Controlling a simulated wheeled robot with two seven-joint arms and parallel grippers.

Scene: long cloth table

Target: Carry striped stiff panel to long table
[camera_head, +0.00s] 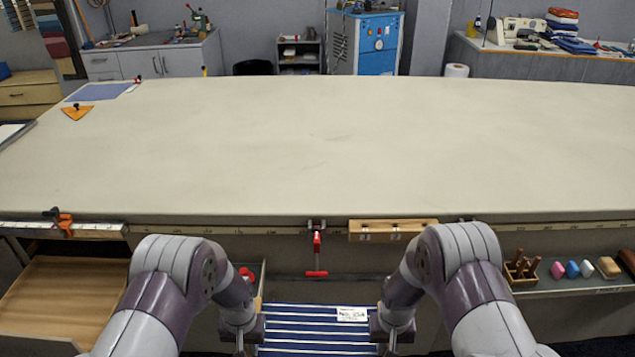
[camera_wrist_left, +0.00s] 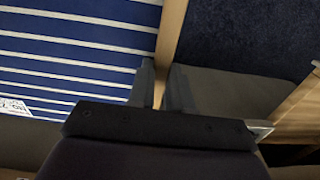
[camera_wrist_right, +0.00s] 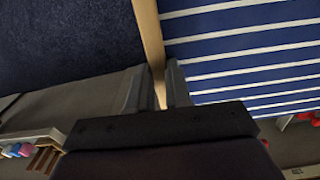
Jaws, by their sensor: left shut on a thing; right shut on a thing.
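The striped stiff panel (camera_head: 300,331), blue with white stripes and a white label, is held between my two arms in front of the table's near edge. Its lower part is cut off by the head view. My left gripper (camera_wrist_left: 160,88) is shut on the panel's light wooden edge; the stripes (camera_wrist_left: 75,50) fill the left of that view. My right gripper (camera_wrist_right: 157,88) is shut on the opposite wooden edge, with the stripes (camera_wrist_right: 240,55) to its right. The long table (camera_head: 330,145) has a pale cloth top, beyond and above the panel in the picture.
The tabletop is mostly clear. A blue sheet (camera_head: 100,92) and an orange triangle (camera_head: 77,112) lie at its far left. A red-handled clamp (camera_head: 317,250) hangs at the front edge beside a wooden block (camera_head: 393,230). An open drawer (camera_head: 65,295) sticks out at left.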

